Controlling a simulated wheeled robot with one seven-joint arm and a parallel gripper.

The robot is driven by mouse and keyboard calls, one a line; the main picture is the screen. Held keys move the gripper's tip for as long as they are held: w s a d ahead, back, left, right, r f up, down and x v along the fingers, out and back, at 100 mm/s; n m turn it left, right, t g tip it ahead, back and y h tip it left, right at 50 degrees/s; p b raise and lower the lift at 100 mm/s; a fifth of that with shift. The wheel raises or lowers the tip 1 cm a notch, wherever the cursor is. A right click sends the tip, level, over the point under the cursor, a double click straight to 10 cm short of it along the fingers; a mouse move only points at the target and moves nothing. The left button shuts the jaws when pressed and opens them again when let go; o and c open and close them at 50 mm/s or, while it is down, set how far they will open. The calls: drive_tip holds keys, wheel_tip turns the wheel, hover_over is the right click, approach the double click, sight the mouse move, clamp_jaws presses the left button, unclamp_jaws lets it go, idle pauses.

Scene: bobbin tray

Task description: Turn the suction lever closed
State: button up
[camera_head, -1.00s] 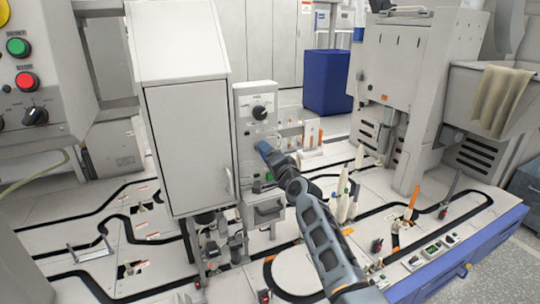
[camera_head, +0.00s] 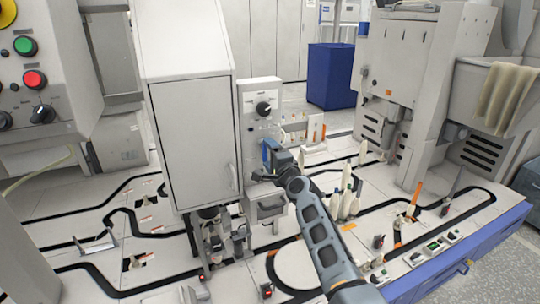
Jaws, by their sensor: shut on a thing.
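The narrow grey control panel (camera_head: 247,100) stands upright beside the tall white cabinet, with a black round knob (camera_head: 263,108) near its top. My gripper (camera_head: 268,157) is at the panel's front, below the knob, and its blue part stands nearly upright. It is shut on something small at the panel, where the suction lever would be. The gripper and wrist cover the lever, so its angle cannot be made out.
The tall white cabinet (camera_head: 190,135) stands close on the left of my gripper. A grey drawer-like box (camera_head: 267,208) is below it. White cones (camera_head: 345,203) stand to the right of my arm. A blue bin (camera_head: 331,77) is behind.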

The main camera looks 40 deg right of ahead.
drive_tip(key=shift+f, duration=0.1)
drive_tip(key=o, duration=1.1)
drive_tip(key=shift+c, duration=0.2)
drive_tip(key=shift+s, duration=0.1)
drive_tip(key=p+v, duration=0.2)
drive_tip(key=v, duration=0.5)
drive_tip(key=shift+s, duration=0.3)
drive_tip(key=shift+a, duration=0.1)
